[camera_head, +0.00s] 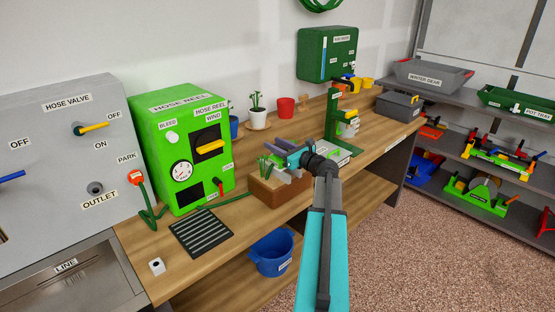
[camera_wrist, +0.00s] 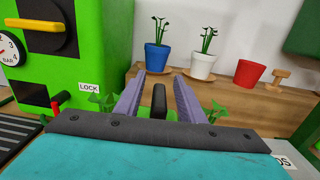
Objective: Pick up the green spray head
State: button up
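I cannot single out the green spray head for certain. A green stand (camera_head: 333,122) with small green and yellow parts rises from the bench, right of my gripper in the head view. My gripper (camera_head: 276,149) is over a brown wooden block with green sprouts (camera_head: 265,165). In the wrist view its two purple-grey fingers (camera_wrist: 159,98) are apart. A dark upright piece (camera_wrist: 158,99) shows between them, touching neither finger; I cannot tell what it belongs to. Green leafy shapes (camera_wrist: 104,101) show beside the fingers. My gripper hides part of the block.
The green hose reel box (camera_head: 160,125) stands left on the wooden bench, beside the grey hose valve cabinet (camera_head: 50,145). Potted plants and a red pot (camera_head: 286,107) line the wall. A blue bucket (camera_head: 271,255) sits below. Shelves (camera_head: 470,172) with coloured tools stand right.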

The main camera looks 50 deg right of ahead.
jog(key=shift+w, duration=0.85)
grip_shut()
